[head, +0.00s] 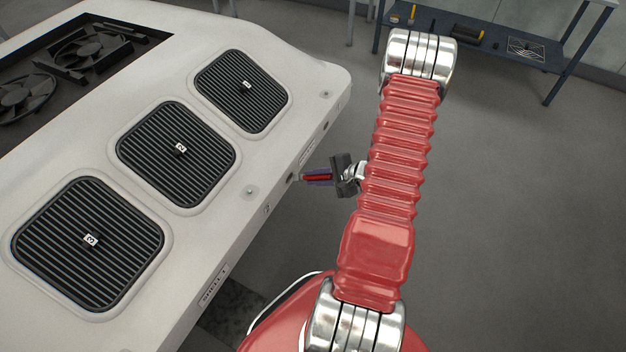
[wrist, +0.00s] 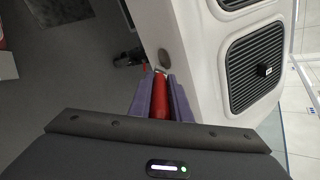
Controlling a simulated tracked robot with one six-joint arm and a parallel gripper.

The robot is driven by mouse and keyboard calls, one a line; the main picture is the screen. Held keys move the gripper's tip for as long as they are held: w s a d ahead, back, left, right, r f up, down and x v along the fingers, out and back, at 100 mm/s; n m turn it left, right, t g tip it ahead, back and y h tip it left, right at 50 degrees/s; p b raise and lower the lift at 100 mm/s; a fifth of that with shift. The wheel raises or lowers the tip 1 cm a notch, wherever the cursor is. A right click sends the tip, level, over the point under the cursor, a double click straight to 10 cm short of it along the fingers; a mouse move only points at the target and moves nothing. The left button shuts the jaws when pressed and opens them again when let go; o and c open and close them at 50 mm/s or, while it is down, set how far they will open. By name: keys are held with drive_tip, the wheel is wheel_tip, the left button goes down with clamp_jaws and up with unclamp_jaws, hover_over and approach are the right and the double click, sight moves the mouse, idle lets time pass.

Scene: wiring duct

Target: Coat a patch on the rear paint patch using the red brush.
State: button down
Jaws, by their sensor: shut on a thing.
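My gripper (head: 312,177) is shut on the red brush (head: 318,177) and holds it out toward the side of the white housing. In the wrist view the brush's red handle (wrist: 158,97) lies between the two purple fingers, with a pale metal part at its far end. The bristles are not clearly visible. A small dark oval spot (wrist: 165,57) is on the white side wall just beyond the brush. I cannot tell whether the brush touches the wall. I cannot make out the rear paint patch in either view.
The white housing (head: 262,160) fills the left, with black slatted vents numbered 2 (head: 200,165) and 3 (head: 120,262) and fans (head: 85,55) in a recess. A dark workbench (head: 490,42) with tools stands at the back right. Grey floor to the right is clear.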

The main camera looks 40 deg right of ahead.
drive_tip(key=shift+w+d, duration=0.25)
drive_tip(key=shift+d, duration=0.35)
drive_tip(key=shift+w+d, duration=0.25)
drive_tip(key=shift+d, duration=0.35)
drive_tip(key=shift+r, duration=0.15)
drive_tip(key=shift+r, duration=0.45)
drive_tip(key=shift+a, duration=0.1)
drive_tip(key=shift+s+a, duration=0.35)
drive_tip(key=shift+a, duration=0.55)
drive_tip(key=shift+s+a, duration=0.35)
drive_tip(key=shift+a, duration=0.5)
drive_tip(key=shift+s+a, duration=0.3)
drive_tip(key=shift+a, duration=0.65)
drive_tip(key=shift+s+a, duration=0.3)
drive_tip(key=shift+a, duration=0.65)
